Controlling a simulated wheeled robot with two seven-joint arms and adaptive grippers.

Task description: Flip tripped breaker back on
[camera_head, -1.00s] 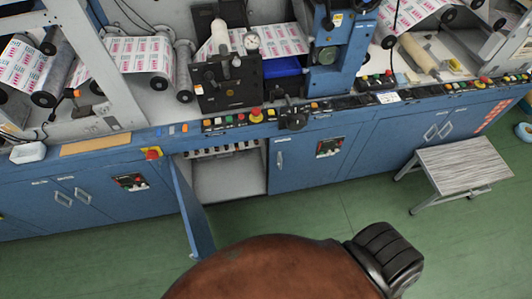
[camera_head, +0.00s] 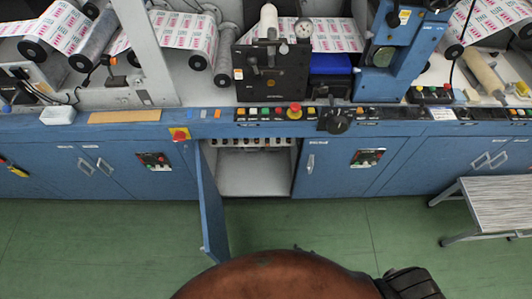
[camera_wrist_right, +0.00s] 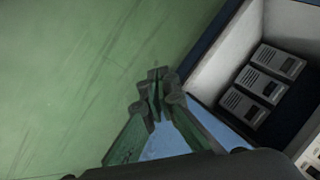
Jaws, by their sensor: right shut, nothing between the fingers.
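A row of breakers (camera_head: 252,142) shows at the top of an open cabinet (camera_head: 250,180) in the head view. They are too small there to tell which one is tripped. The blue cabinet door (camera_head: 211,212) stands open on the left of the opening. In the right wrist view my right gripper (camera_wrist_right: 158,88) is shut and empty, over the green floor and a blue surface. Grey units (camera_wrist_right: 262,85) with dark windows sit inside a pale-walled compartment to its right, apart from the fingers. My left gripper is in neither view.
Above the cabinet runs a control strip with a red emergency button (camera_head: 295,110) and a black knob (camera_head: 338,122). Another red button on yellow (camera_head: 179,134) is beside the door's top. A step stool (camera_head: 492,203) stands at the right.

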